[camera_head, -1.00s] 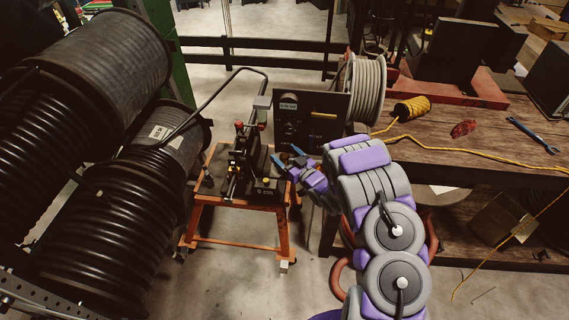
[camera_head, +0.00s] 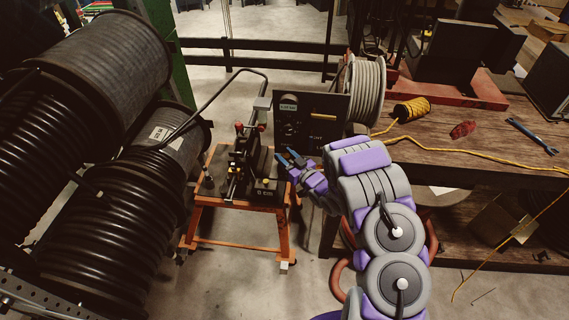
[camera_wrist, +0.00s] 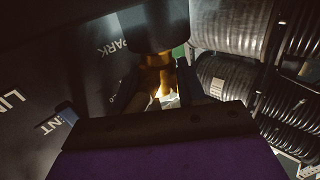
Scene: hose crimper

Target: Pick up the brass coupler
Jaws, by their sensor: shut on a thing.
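The brass coupler (camera_wrist: 157,62) shows in the wrist view as a gold-coloured piece below a dark cylinder (camera_wrist: 156,25). I cannot tell whether the two are joined. My gripper (camera_wrist: 166,88) is shut on the coupler, with dark fingers on either side of it. The fingers and palm hide part of the coupler. In the head view, my gripper (camera_head: 287,157) has its blue fingertips close together, at the right side of the crimper (camera_head: 247,170). The coupler cannot be made out in the head view.
The crimper stands on an orange stand (camera_head: 235,205). A black panel (camera_head: 312,118) rises just behind my gripper. Large black hose reels (camera_head: 110,190) fill the left. A wooden bench (camera_head: 470,145) with yellow cord stands at the right. Open floor lies in front of the stand.

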